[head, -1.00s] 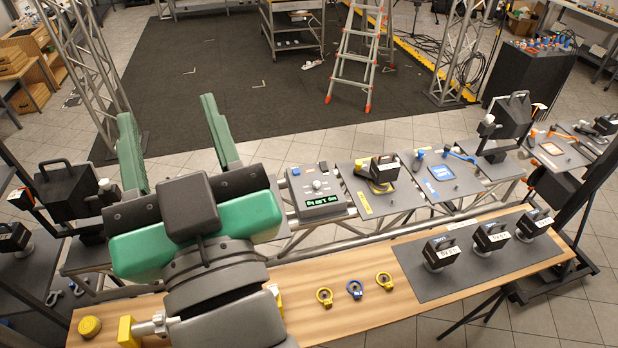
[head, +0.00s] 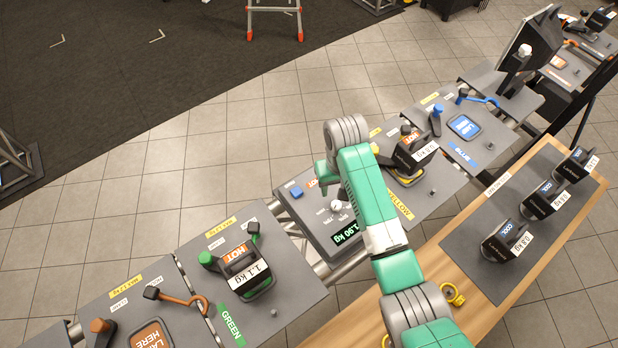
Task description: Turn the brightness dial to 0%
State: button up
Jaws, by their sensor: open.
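The control box (head: 304,218) sits on the middle truss, with a small pale dial (head: 337,205) on its top face. The dial's pointer and percent marks are too small to read. My arm comes up from the bottom and bends over the box. My gripper (head: 332,189) hangs below the grey wrist, close to the dial and seemingly above it. One green finger shows at its left; the rest is largely hidden behind my arm. It is open, and I cannot tell whether it touches the dial.
A blue button (head: 297,192) is on the box. A black weight with a green base (head: 246,272) stands left of it, and another weight (head: 414,151) stands to the right. Several black weights stand on the dark mat (head: 470,225) at right. Yellow rings lie by my arm.

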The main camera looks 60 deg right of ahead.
aim_at(336, 204)
jog(key=shift+s+a+f, duration=0.1)
jog(key=shift+s, duration=0.1)
jog(key=f, duration=0.6)
jog(key=shift+s+a+f, duration=0.1)
jog(key=shift+s+f, duration=0.2)
jog(key=shift+f, duration=0.1)
jog(key=shift+w+f, duration=0.1)
jog(key=shift+f, duration=0.35)
jog(key=c, duration=1)
jog(key=shift+o, duration=0.2)
jog(key=shift+r+n, duration=0.1)
jog(key=shift+n, duration=0.2)
